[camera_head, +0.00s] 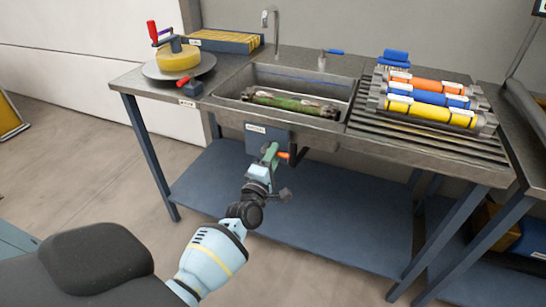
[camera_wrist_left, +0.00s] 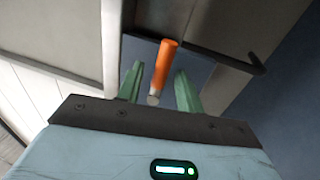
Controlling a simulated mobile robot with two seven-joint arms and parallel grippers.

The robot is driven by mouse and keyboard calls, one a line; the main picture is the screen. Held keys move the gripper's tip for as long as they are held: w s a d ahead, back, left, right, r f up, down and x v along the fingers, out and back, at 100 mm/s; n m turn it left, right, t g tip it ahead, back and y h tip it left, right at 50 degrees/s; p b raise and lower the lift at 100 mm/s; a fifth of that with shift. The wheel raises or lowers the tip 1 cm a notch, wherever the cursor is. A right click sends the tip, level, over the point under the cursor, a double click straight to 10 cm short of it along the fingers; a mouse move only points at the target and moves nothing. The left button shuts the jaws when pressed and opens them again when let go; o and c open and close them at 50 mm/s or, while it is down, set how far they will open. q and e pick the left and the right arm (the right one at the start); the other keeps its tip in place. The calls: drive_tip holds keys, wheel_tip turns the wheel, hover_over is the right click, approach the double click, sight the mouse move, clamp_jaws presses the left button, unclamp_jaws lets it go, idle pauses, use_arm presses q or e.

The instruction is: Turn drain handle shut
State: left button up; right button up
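The drain handle (camera_head: 284,155) is a small orange lever under the front of the sink (camera_head: 335,85). In the left wrist view the orange handle (camera_wrist_left: 162,68) stands between the two green fingers. My left gripper (camera_head: 272,153) is at the handle, below the labelled plate on the sink front. In the left wrist view the left gripper (camera_wrist_left: 158,88) is open, with a gap visible on both sides of the handle. Whether a finger touches it I cannot tell. The valve body behind the handle is mostly hidden. My right gripper is not in view.
A green cylinder (camera_head: 290,103) lies in the sink. Orange, blue and yellow cylinders (camera_head: 432,112) lie on the ribbed drainboard at right. A dark pipe (camera_head: 299,155) is close beside the handle. A blue lower shelf (camera_head: 330,225) spans below, mostly clear.

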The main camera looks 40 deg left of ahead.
use_arm(q)
drive_tip(key=v, duration=0.8)
idle(0.6)
